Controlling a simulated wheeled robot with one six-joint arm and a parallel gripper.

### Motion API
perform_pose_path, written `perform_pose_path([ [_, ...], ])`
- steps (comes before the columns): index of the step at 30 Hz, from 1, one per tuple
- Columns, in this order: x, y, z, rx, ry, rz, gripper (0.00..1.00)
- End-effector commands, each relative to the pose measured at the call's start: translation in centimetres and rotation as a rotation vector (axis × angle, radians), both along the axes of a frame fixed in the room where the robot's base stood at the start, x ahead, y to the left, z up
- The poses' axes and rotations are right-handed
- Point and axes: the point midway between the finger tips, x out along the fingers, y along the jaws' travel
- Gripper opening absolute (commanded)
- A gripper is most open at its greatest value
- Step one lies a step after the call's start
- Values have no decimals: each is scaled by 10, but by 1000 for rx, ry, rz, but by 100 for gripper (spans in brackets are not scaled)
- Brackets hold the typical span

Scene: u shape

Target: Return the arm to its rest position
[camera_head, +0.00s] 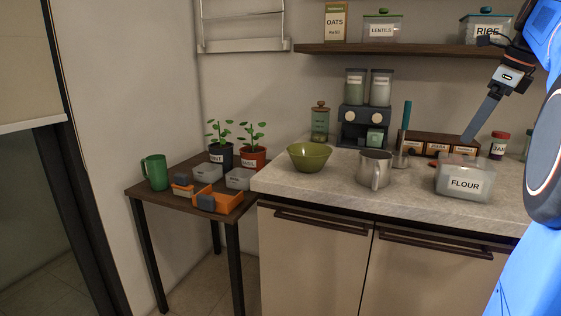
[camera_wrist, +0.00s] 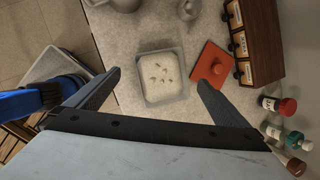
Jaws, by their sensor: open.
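My gripper (camera_head: 468,138) is at the upper right of the head view, above the back of the counter, with one grey finger plainly visible. In the wrist view both fingers of my gripper (camera_wrist: 159,82) are spread apart with nothing held between them. Below and between them, apparently lower down, is the open clear flour container (camera_wrist: 160,76) with white contents and a few dark specks. It also shows in the head view (camera_head: 464,182), labelled FLOUR. My blue arm fills the right edge of the head view.
A red lid (camera_wrist: 212,66) lies beside the flour container. The spice rack (camera_head: 440,145), a JAM jar (camera_head: 498,146), a metal mug (camera_head: 375,169) and a green bowl (camera_head: 309,157) stand on the counter (camera_head: 330,184). A shelf (camera_head: 400,50) with containers runs above. A side table (camera_head: 150,189) stands left.

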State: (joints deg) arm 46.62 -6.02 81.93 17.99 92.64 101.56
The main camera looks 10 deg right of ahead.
Motion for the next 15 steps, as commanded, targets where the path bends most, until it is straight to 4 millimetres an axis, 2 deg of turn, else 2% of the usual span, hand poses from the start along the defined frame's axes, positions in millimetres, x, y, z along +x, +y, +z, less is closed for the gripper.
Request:
perform_pose_path([
  [5,-1,49,-24,-91,-7,222,100],
  [8,-6,85,-45,-167,-14,405,100],
  [15,-33,166,-108,-365,-33,888,100],
])
